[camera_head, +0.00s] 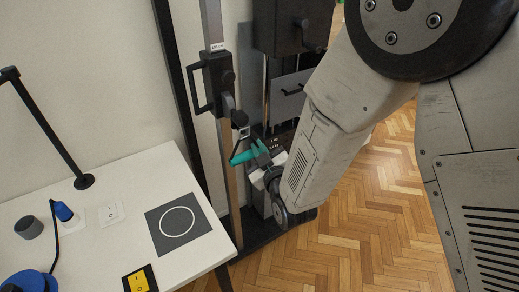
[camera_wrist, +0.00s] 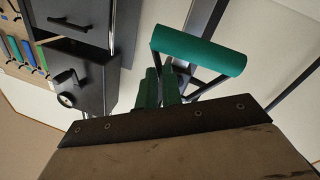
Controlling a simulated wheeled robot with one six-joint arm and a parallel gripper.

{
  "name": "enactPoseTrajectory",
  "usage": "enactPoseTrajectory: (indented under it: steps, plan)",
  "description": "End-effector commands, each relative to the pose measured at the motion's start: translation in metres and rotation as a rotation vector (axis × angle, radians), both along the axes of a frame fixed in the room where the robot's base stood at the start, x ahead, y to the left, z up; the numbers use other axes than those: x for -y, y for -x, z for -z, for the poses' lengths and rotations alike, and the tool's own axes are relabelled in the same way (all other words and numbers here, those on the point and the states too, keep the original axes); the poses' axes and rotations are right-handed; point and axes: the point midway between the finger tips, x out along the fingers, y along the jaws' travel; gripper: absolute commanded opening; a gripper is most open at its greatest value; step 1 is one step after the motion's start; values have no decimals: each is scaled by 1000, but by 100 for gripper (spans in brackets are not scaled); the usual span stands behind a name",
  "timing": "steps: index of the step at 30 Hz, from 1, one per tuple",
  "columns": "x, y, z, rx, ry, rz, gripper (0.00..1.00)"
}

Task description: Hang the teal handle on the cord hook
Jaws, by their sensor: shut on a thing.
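The teal handle (camera_head: 243,157) is a round bar that sticks out to the left of my gripper in the head view. In the wrist view the handle (camera_wrist: 198,50) lies slanted beyond the fingertips, with dark straps running from it down toward the fingers. My gripper (camera_head: 262,152) is shut on the handle; the exact contact is hard to see. Its green fingers also show in the wrist view (camera_wrist: 160,88). A dark bracket piece (camera_head: 239,118) sits on the upright just above the handle. I cannot tell clearly which part is the cord hook.
A tall rail frame (camera_head: 213,28) with a black grip unit (camera_head: 217,82) stands by the wall. A dark box unit (camera_head: 291,24) is right of it. A white table (camera_head: 110,240) with switches and a lamp is at the left. The parquet (camera_head: 345,215) at right is clear.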

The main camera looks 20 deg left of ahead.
Motion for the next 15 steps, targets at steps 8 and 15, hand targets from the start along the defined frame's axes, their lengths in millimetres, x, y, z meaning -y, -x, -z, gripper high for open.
enactPoseTrajectory:
  steps: [8, 15]
  plan:
    - [0, 0, 0, 0, 0, 0, 0]
    - [-2, -2, 0, 0, 0, 0, 0]
